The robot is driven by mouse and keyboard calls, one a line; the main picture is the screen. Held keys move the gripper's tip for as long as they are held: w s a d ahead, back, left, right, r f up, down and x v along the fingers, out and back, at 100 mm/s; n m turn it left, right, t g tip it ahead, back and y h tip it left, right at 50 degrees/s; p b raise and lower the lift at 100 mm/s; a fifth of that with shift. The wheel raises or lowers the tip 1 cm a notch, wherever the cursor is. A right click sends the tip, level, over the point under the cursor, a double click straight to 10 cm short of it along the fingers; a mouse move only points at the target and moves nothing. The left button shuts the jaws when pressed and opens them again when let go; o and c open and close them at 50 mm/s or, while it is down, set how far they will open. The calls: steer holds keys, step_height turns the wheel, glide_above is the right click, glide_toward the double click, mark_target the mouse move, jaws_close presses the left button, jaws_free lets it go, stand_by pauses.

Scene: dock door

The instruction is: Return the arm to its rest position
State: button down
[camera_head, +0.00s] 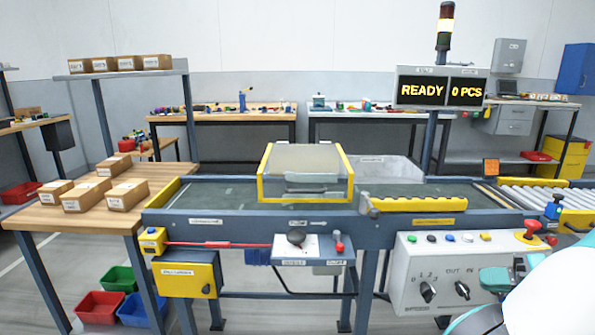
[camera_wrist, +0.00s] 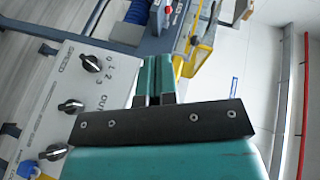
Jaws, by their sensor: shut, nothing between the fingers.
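My gripper (camera_wrist: 155,75) shows in the wrist view with its two teal fingers close together and nothing between them. In the head view, my white and teal arm fills the lower right corner, in front of the right end of the white control panel (camera_head: 404,292). The panel's knobs and lettering also show at the left of the wrist view (camera_wrist: 40,100), apart from my fingers.
A conveyor (camera_head: 225,193) with a yellow-framed tunnel (camera_head: 350,180) crosses the middle. A red stop button (camera_head: 531,228) and a roller section (camera_head: 535,196) are near my arm. A wooden table (camera_head: 145,190) with small cartons stands left. A sign (camera_head: 441,90) reads READY, 0 PCS.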

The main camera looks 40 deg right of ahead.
steer(key=w+a+r+n+g+y, duration=0.1)
steer(key=w+a+r+n+g, duration=0.1)
steer(key=w+a+g, duration=0.4)
steer(key=w+a+r+n+g+y, duration=0.1)
steer(key=w+a+r+n, duration=0.25)
steer(key=w, duration=0.35)
steer(key=w+a+r+n+g+h, duration=0.1)
steer(key=w+a+r+n+g, duration=0.15)
steer(key=a, duration=0.55)
steer(key=w+a+r+n+g, duration=0.1)
steer(key=w+a+g, duration=0.2)
steer(key=a, duration=0.5)
steer(key=s+a+r+n+h, duration=0.2)
steer(key=s+a+n, duration=0.3)
steer(key=a, duration=0.4)
steer(key=s+a+r+n+h, duration=0.2)
steer(key=s+a, duration=0.5)
steer(key=a, duration=0.3)
step_height(320, 180, up, 13)
steer(key=p, duration=1.2)
steer(key=shift+w+d+p, duration=0.2)
steer(key=shift+d+p, duration=0.05)
steer(key=shift+p, duration=0.15)
